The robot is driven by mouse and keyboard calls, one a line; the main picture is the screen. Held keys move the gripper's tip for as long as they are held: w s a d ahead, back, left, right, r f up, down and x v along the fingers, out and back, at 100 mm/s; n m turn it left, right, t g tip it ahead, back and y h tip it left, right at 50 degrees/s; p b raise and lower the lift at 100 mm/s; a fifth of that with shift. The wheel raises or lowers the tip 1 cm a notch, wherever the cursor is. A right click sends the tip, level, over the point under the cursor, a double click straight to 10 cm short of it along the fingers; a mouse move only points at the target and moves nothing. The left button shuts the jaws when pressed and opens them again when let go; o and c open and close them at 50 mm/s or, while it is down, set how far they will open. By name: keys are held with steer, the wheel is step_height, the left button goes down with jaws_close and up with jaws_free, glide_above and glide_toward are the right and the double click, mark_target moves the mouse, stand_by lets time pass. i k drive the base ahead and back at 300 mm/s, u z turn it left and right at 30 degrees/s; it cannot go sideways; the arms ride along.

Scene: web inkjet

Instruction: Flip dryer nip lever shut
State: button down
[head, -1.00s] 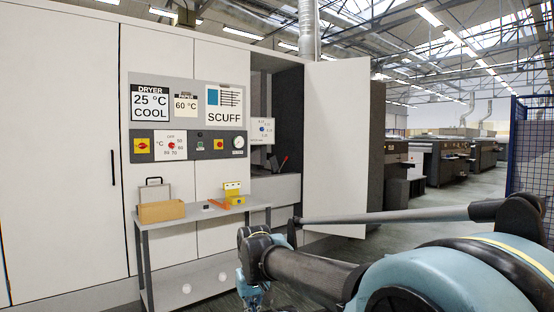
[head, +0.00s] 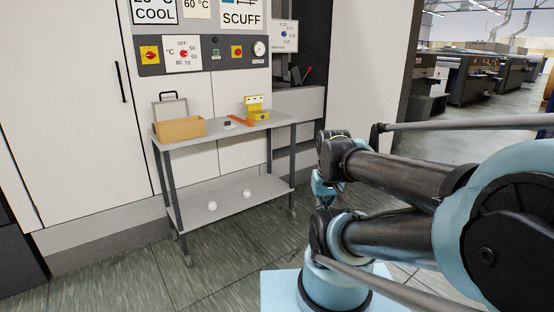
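A small lever with a red tip (head: 307,72) stands tilted inside the open dark bay of the white machine, above a grey ledge. It is probably the dryer nip lever; its base is too small to make out. My folded arm fills the right side of the head view. Its blue and dark far end, around my gripper (head: 327,190), hangs low in front of the machine, well apart from the lever. The fingers are too small and partly hidden to read.
A grey two-shelf cart (head: 225,133) stands before the machine, carrying a cardboard box (head: 180,129), a yellow block (head: 257,115) and an orange tool (head: 240,121). White balls lie on its lower shelf. An open white door (head: 365,70) stands right of the bay. Floor at lower left is clear.

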mark_target(293, 69)
steer(key=z, duration=0.6)
steer(key=i, duration=1.05)
steer(key=z, duration=0.6)
steer(key=i, duration=1.2)
steer(key=u, duration=0.55)
steer(key=i, duration=1.05)
steer(key=u, duration=0.85)
steer(key=i, duration=0.45)
steer(key=u, duration=0.3)
